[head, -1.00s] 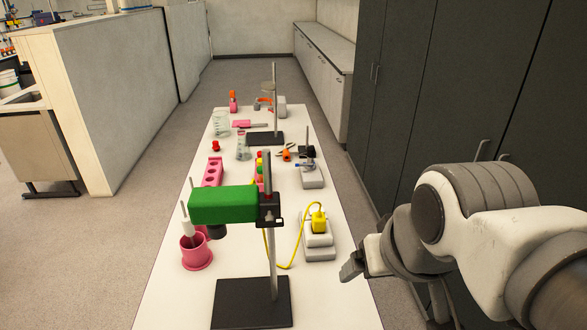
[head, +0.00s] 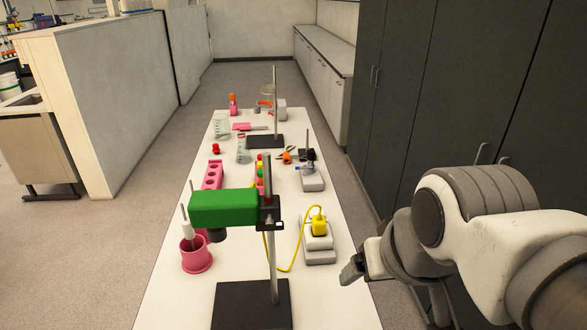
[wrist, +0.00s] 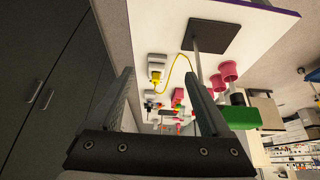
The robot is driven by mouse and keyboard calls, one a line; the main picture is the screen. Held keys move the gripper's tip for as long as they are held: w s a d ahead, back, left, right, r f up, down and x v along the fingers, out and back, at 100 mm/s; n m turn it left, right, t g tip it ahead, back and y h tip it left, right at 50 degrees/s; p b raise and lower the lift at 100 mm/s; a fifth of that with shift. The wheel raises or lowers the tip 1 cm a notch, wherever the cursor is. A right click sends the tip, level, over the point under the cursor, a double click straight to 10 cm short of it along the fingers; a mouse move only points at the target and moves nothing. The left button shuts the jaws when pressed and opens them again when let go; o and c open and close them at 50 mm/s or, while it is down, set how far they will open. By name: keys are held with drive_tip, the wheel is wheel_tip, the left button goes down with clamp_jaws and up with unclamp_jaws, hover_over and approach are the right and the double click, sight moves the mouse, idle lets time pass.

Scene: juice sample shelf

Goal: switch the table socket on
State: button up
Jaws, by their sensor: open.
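The table socket (head: 318,256) is a pale grey block on the right side of the white table. A yellow plug (head: 319,224) sits on it, with a yellow cable (head: 292,268) looping to the left. The socket (wrist: 157,59) and plug (wrist: 154,76) also show in the wrist view, between and beyond the fingers. The switch and its position are too small to make out. My gripper (head: 352,272) is to the right of the socket and apart from it, at the table's right edge. In the wrist view my gripper (wrist: 160,78) is open and empty.
A stand with a black base (head: 252,304) and a green body (head: 224,207) is left of the socket. A pink pot (head: 197,262) and pink rack (head: 212,175) stand farther left. A smaller grey device (head: 312,183) is behind the socket. Dark cabinets (head: 440,90) line the right.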

drive_tip(key=shift+w+f, duration=0.1)
drive_tip(key=shift+w, duration=0.1)
drive_tip(key=c, duration=0.5)
drive_tip(key=shift+t, duration=0.4)
drive_tip(key=w+b, duration=0.2)
drive_tip(key=w+f+b, duration=0.1)
drive_tip(key=w, duration=0.1)
drive_tip(key=w+b, duration=0.2)
drive_tip(key=w, duration=0.1)
drive_tip(key=shift+d+f+b, duration=0.3)
clamp_jaws()
drive_tip(key=w+f+t+b, duration=0.1)
drive_tip(key=w+f+b, duration=0.3)
drive_tip(key=w, duration=0.6)
drive_tip(key=w+f+t+b, duration=0.1)
drive_tip(key=w+f+b, duration=0.3)
drive_tip(key=w, duration=0.6)
drive_tip(key=w+f+h+b, duration=0.1)
drive_tip(key=w+f+b, duration=0.3)
drive_tip(key=w+b, duration=0.4)
drive_tip(key=shift+w+a+f+n+t, duration=0.15)
drive_tip(key=shift+w+f+n+t, duration=0.2)
drive_tip(key=shift+w, duration=0.55)
